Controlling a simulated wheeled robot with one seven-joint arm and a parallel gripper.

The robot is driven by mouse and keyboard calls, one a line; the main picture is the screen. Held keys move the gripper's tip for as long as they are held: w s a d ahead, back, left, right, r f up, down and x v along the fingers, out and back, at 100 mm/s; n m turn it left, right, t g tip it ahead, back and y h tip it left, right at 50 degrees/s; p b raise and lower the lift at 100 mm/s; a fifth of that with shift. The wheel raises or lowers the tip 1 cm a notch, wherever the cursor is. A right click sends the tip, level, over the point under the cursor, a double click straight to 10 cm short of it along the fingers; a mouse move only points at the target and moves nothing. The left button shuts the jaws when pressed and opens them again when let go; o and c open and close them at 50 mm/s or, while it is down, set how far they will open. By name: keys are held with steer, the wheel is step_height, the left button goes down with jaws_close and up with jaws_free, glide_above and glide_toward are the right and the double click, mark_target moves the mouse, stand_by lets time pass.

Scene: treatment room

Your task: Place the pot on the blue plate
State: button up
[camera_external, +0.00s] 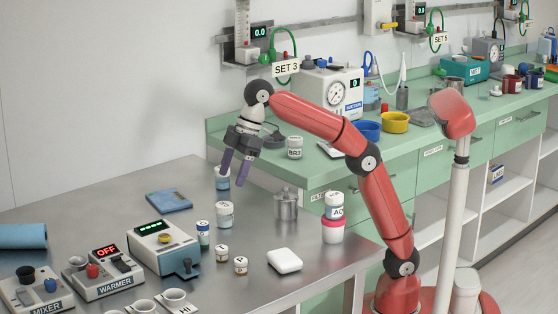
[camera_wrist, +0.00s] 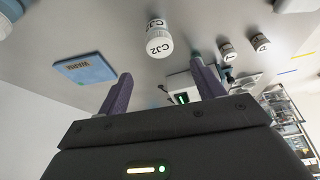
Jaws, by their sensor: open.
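A metal pot (camera_external: 286,205) with a lid stands upright on the steel table, right of the middle, in the external view. I cannot pick it out in the wrist view. A flat blue piece (camera_external: 169,201), the thing most like the blue plate, lies near the table's back edge; it shows with dark lettering in the wrist view (camera_wrist: 86,69). Nothing rests on it. My gripper (camera_external: 235,172) is open and empty above the back of the table, fingers pointing down, between plate and pot and apart from both. Its fingers show in the wrist view (camera_wrist: 161,78).
White-and-blue jars (camera_external: 225,215) stand near the gripper. Small jars (camera_external: 222,254), a white box (camera_external: 285,261) and a stacked pink-based jar (camera_external: 333,231) stand around the pot. Devices, including the warmer (camera_external: 104,271), fill the front left. A green counter (camera_external: 310,165) stands behind.

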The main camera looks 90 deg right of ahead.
steer(key=y+b, duration=0.1)
steer(key=b, duration=0.1)
steer(key=n+t+y+b, duration=0.4)
steer(key=y+b, duration=0.3)
steer(key=b, duration=0.3)
glide_toward(225, 204)
steer(key=x, duration=0.4)
steer(key=shift+s+a+f, duration=0.15)
steer(key=shift+s+a, duration=0.05)
steer(key=shift+w+a+f, duration=0.1)
steer(key=shift+a+f, duration=0.05)
steer(key=shift+f, duration=0.05)
steer(key=x, duration=0.7)
steer(key=shift+w+r, duration=0.1)
steer(key=shift+w, duration=0.3)
steer(key=c, duration=1.2)
steer(key=shift+o, duration=0.2)
steer(key=shift+r, duration=0.1)
